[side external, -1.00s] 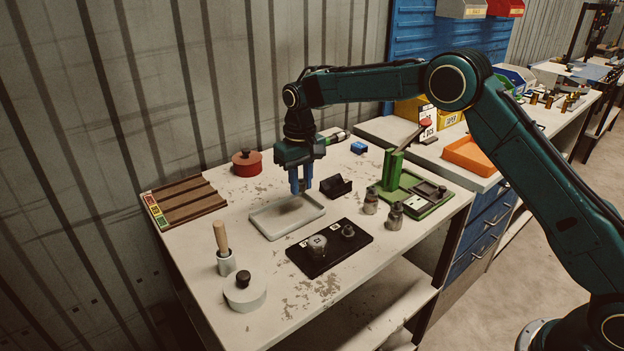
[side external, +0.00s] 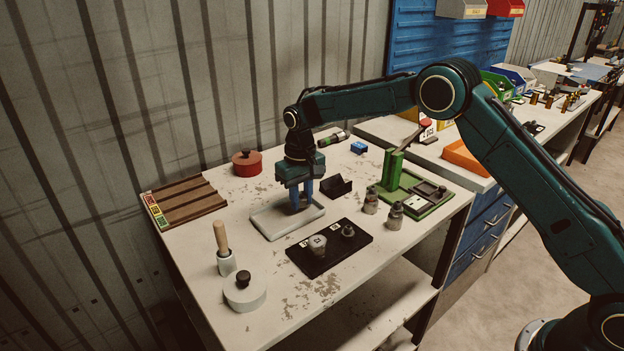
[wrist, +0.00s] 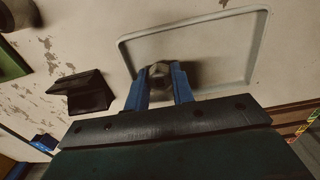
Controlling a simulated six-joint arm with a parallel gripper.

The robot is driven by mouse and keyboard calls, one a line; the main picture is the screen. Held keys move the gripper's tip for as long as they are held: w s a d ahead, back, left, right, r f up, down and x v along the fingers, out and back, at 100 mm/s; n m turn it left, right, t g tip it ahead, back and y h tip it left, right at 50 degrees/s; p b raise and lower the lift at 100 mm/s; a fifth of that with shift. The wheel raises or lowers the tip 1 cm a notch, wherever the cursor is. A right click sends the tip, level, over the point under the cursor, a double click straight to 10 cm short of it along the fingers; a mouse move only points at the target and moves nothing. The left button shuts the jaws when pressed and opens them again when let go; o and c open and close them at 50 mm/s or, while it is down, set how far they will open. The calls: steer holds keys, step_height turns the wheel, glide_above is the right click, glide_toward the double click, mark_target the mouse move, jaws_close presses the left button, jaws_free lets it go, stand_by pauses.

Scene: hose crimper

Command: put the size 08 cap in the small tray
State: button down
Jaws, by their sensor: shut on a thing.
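My gripper (side external: 302,200) is low over the small grey tray (side external: 262,222), pointing down, with its blue fingers inside the tray's outline. In the wrist view the fingers (wrist: 160,80) are shut on a small grey metal cap (wrist: 158,69). The cap sits between the fingertips at one edge of the tray (wrist: 254,45). Its size mark cannot be read, and I cannot tell whether it touches the tray floor. In the side view the fingers mostly hide the cap.
A black plate (side external: 325,262) with two grey pieces lies in front of the tray. A black block (side external: 336,187) stands close to its right. A green press (side external: 395,172) and two small grey parts are further right. A brown slotted rack (side external: 187,203) is at left.

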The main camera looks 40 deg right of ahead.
mark_target(302, 198)
steer(key=shift+f, duration=0.6)
steer(key=c, duration=1.5)
jaws_free()
steer(key=shift+f, duration=0.1)
step_height(302, 198, up, 14)
steer(key=shift+f, duration=0.25)
steer(key=shift+r, duration=0.1)
